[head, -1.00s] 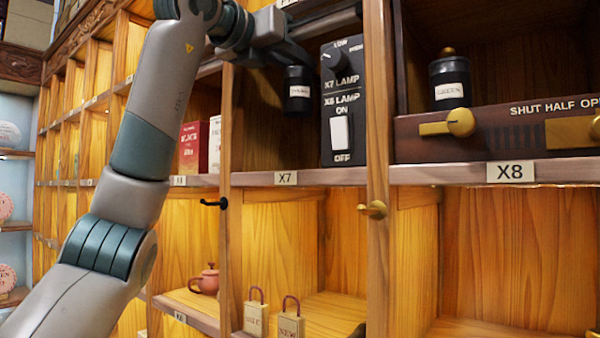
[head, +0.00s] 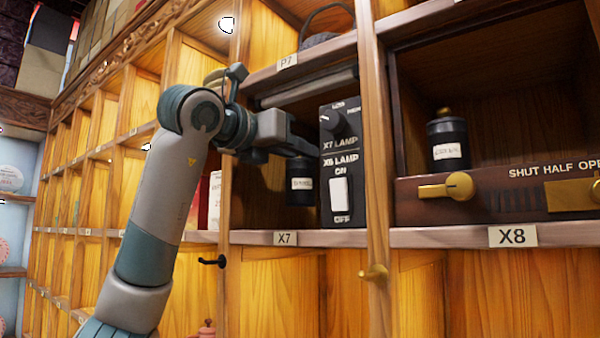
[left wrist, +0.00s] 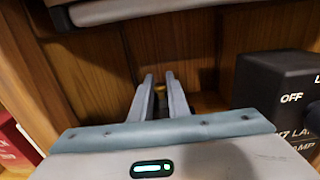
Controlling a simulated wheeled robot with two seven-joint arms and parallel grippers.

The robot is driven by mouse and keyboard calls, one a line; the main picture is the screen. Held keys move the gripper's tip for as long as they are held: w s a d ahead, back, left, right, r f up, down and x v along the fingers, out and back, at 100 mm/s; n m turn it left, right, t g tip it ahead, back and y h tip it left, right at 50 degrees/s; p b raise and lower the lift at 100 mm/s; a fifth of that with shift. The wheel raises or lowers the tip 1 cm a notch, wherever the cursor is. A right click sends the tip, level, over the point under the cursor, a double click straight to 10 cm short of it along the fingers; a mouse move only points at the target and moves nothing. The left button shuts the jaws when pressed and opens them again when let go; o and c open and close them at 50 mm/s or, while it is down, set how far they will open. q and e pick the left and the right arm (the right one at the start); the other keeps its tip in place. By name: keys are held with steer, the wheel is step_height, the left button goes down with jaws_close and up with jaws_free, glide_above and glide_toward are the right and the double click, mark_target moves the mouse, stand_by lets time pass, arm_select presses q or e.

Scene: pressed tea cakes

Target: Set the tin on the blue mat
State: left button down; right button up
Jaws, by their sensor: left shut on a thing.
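A dark tin (head: 300,184) with a pale label is upright in the X7 compartment, left of the black lamp switch box. My left gripper (head: 304,157) reaches into this compartment from the left, just above the tin. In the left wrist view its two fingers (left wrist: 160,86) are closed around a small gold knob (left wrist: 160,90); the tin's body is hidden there. I cannot tell if the tin's base touches the shelf. A similar dark tin (head: 447,145) stands in the X8 compartment. No blue mat shows. My right gripper is not in view.
The switch box (head: 342,165) stands close to the right of the held tin; it also shows in the left wrist view (left wrist: 275,95). A drawn-up shutter (head: 310,88) hangs above. A wooden post (head: 377,150) divides X7 from X8. A black hook (head: 212,262) sticks out below.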

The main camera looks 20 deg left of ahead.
mark_target(291, 170)
arm_select(q)
steer(key=shift+f, duration=0.15)
steer(key=shift+w+f+p, duration=0.1)
steer(key=shift+f+p, duration=0.45)
steer(key=shift+f, duration=1.35)
steer(key=shift+f, duration=0.2)
steer(key=c, duration=1.7)
jaws_free()
steer(key=shift+r, duration=0.1)
